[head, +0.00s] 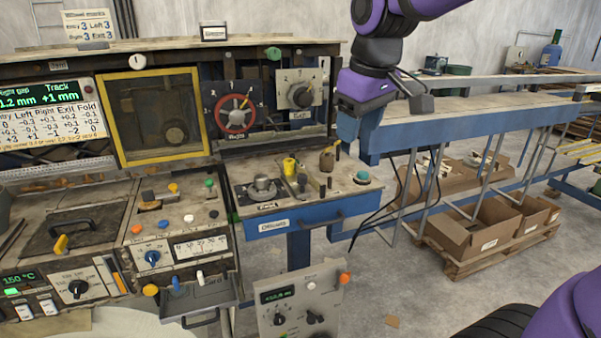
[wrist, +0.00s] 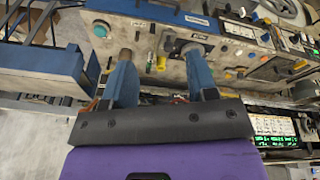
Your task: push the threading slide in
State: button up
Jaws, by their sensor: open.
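No part carries a label that I can read as the threading slide, so I cannot tell it for certain. A blue-fronted unit (head: 293,221) with a handle juts from the right of the machine. On its top are a round metal knob (head: 263,187), small levers, a yellow piece (head: 290,166) and a teal button (head: 362,177). My gripper (head: 347,150) is open, pointing down, beyond the unit's back right corner. In the wrist view my gripper (wrist: 160,70) shows two blue fingers apart, with nothing held, and the unit's top beyond them.
A red handwheel (head: 235,115) and dials stand behind the unit. A lower tray (head: 193,303) with a handle sticks out at the front. A blue-sided conveyor (head: 450,132) runs off to the right. A grey control box (head: 300,300) stands in front.

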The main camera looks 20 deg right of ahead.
jog(key=w+a+f+n+g, duration=0.1)
jog(key=w+a+f+n, duration=0.1)
jog(key=w, duration=0.7)
jog(key=n+g, duration=0.2)
jog(key=n, duration=0.1)
send_over(302, 175)
notch_tip(302, 175, down, 4)
jog(key=f, duration=0.1)
notch_tip(302, 175, down, 10)
jog(key=shift+s, duration=0.1)
